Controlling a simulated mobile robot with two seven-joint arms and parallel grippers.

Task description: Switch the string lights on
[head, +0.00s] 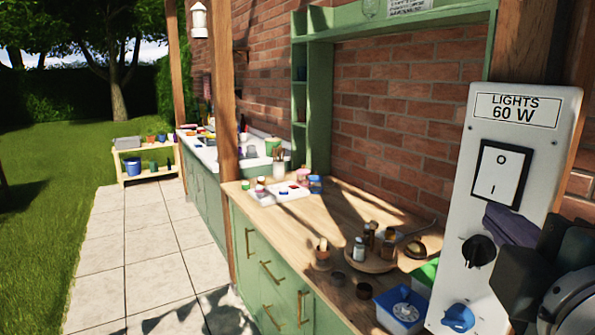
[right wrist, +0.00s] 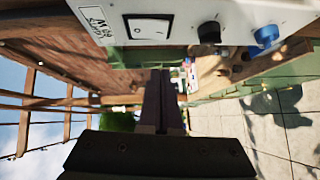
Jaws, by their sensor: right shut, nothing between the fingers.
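A white control panel (head: 461,190) labelled "LIGHTS 60 W" is mounted on a wooden post at the right of the head view. It carries a white rocker switch (head: 500,174) in a black frame, marked O above and I below. I cannot tell which side is pressed. The switch also shows at the top of the right wrist view (right wrist: 150,27). My right gripper (head: 507,221) is shut and empty, its fingertips in front of the panel, just below the rocker. In the right wrist view its closed fingers (right wrist: 161,85) appear apart from the panel. My left gripper is not in view.
Below the rocker are a black knob (head: 478,251) and a blue knob (head: 458,318). A lantern (head: 198,20) hangs at the far post.

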